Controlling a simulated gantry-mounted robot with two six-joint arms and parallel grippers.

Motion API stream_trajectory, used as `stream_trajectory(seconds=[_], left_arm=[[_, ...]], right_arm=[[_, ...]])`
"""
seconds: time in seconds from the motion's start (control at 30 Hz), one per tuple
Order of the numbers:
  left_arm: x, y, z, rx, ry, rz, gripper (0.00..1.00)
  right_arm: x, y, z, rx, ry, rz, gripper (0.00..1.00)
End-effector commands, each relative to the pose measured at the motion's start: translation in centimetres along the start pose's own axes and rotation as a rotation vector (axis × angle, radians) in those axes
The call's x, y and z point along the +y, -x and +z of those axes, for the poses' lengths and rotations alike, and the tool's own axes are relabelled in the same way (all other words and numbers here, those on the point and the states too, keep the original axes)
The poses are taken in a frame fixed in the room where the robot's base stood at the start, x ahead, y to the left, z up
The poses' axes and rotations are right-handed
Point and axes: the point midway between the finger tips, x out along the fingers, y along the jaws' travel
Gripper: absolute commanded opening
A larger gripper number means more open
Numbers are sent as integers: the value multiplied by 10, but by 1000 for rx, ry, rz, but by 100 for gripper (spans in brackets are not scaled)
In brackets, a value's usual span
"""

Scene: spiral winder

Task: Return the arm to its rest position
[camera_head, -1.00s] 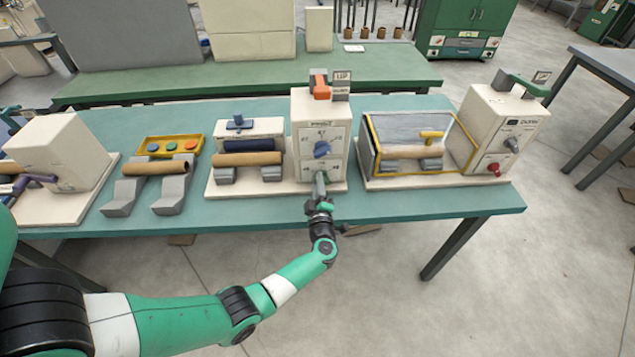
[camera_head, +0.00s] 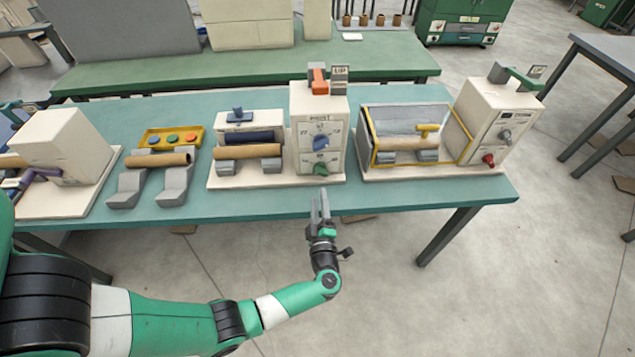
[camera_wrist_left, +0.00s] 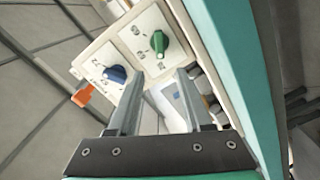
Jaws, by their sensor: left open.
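My left gripper (camera_head: 319,207) is open and empty in the head view, at the front edge of the teal table (camera_head: 240,213), just below the white box marked PRINT (camera_head: 305,105). The box has a blue knob (camera_head: 320,142) and, below it, a green knob (camera_head: 320,169). An orange lever (camera_head: 319,80) is on its top. In the left wrist view my left gripper's (camera_wrist_left: 158,100) fingers stand apart, with nothing between them. The blue knob (camera_wrist_left: 115,74) and green knob (camera_wrist_left: 159,44) lie beyond the fingertips, clear of them. My right gripper is not in view.
Cardboard tubes lie on grey cradles (camera_head: 175,187) and on the stand left of the PRINT box. A yellow-framed case (camera_head: 378,145) and a white box with a red knob (camera_head: 488,159) stand at right.

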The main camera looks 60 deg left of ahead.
Motion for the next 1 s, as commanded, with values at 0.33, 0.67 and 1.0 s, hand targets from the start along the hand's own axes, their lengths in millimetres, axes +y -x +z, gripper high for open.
stream_trajectory(seconds=[0.33,0.67,1.0], left_arm=[[-1,15,0,0,0,-1,50],[-1,14,0,0,0,-1,50],[132,0,-7,49,248,143,50]], right_arm=[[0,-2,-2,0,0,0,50],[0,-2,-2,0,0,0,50],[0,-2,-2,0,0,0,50]])
